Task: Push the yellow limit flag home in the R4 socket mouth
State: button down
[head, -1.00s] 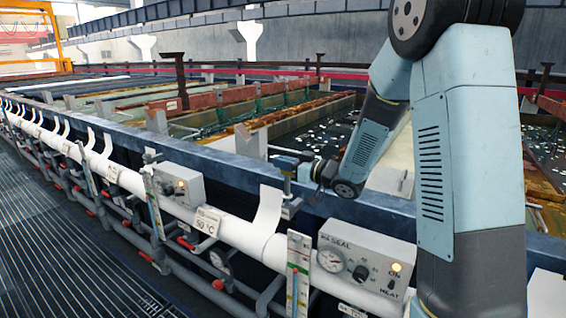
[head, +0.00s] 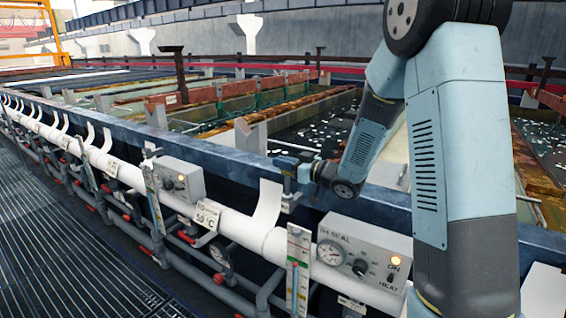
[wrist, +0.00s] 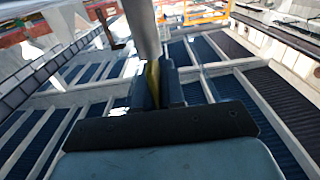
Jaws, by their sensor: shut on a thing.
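My gripper (wrist: 157,90) is shut on the yellow limit flag (wrist: 152,80), which shows in the wrist view as a thin yellow strip between the dark blue fingers. A grey rounded post (wrist: 145,28) stands right beyond the fingertips and overlaps the flag's far end; I cannot tell whether they touch. In the head view my gripper (head: 288,176) is at the tank's near rim, above the white pipe. The flag is too small to make out there. I cannot identify the R4 socket mouth in either view.
A heater box with a gauge (head: 362,255) stands right of the gripper, and another control box (head: 180,178) to its left. A white pipe (head: 235,222) runs along the tank front. Grated floor (head: 70,265) lies clear at lower left.

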jog(key=shift+f, duration=0.25)
jog(key=c, duration=1.1)
grip_release()
jog(key=shift+c, duration=0.2)
jog(key=v, duration=1.3)
jog(key=shift+s+d, duration=0.25)
jog(key=shift+d, duration=0.05)
jog(key=shift+w, duration=0.1)
